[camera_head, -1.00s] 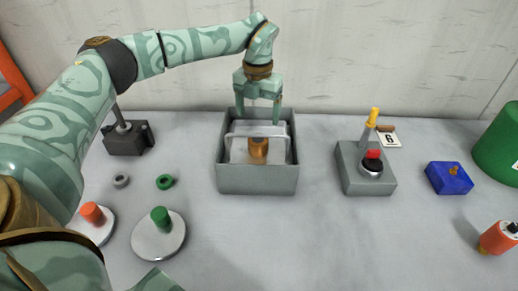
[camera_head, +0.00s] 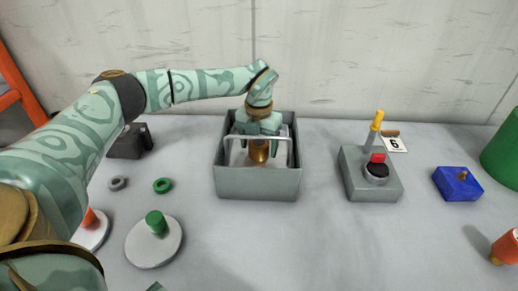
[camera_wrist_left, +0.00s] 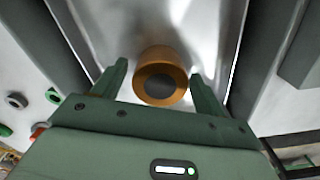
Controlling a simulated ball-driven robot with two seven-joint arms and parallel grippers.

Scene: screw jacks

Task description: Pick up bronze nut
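The bronze nut (camera_head: 258,152) is a short orange-brown cylinder with a dark round hole in its end. It sits inside the grey open box (camera_head: 258,184), behind the box's metal bar. In the left wrist view the nut (camera_wrist_left: 161,78) lies between the two fingers, with a gap on each side. My left gripper (camera_head: 259,150) is open and lowered into the box around the nut. The fingers (camera_wrist_left: 160,88) do not visibly touch it. My right gripper is not in view.
Right of the box stand a grey unit with a red-black knob (camera_head: 375,168) and yellow-tipped lever, and a blue block (camera_head: 458,184). At left are a grey ring (camera_head: 118,183), a green ring (camera_head: 162,186) and a white disc with a green post (camera_head: 155,243).

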